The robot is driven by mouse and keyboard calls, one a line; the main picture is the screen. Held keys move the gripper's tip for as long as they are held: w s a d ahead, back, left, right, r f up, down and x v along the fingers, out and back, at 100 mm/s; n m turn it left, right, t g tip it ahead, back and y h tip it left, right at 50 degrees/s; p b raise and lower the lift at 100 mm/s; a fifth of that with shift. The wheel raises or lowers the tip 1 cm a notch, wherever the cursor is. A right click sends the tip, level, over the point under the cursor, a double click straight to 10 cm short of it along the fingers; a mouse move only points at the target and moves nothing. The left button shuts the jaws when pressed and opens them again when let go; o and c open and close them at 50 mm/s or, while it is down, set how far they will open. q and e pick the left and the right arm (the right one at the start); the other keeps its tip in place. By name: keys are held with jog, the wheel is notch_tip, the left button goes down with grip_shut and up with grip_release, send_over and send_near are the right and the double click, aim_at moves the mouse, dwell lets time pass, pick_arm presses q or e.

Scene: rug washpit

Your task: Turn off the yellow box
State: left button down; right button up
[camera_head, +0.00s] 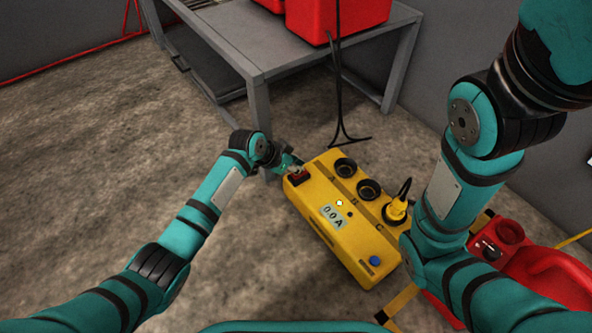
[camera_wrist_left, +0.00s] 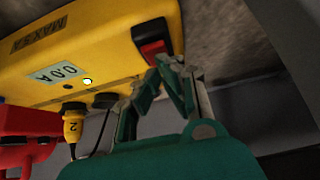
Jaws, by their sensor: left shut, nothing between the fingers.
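The yellow box (camera_head: 326,243) sits on the floor in the head view, with sockets on top and a display (camera_head: 333,217) reading 0.0A. A red rocker switch (camera_head: 299,176) in a black frame is at its upper left corner. My left gripper (camera_head: 293,168) is beside this switch. In the left wrist view, my left gripper (camera_wrist_left: 168,66) is shut and empty, its fingertips right by the switch (camera_wrist_left: 153,50) on the yellow box (camera_wrist_left: 100,22). I cannot tell whether they touch it. My right arm crosses the right side, but its gripper does not show.
A yellow plug (camera_head: 397,209) is in one socket. A blue button (camera_head: 375,261) is at the box's near end. A grey table (camera_head: 270,52) with red containers (camera_head: 345,15) stands behind. A red object (camera_head: 545,275) lies at right. The floor on the left is clear.

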pick_arm(q)
jog(key=shift+f, duration=0.1)
jog(key=shift+s+a+f, duration=0.15)
jog(key=shift+f, duration=0.15)
jog(key=shift+h, duration=0.3)
jog(key=shift+w+d+r, duration=0.25)
jog(key=shift+w+d, duration=0.3)
jog(key=shift+d, duration=0.1)
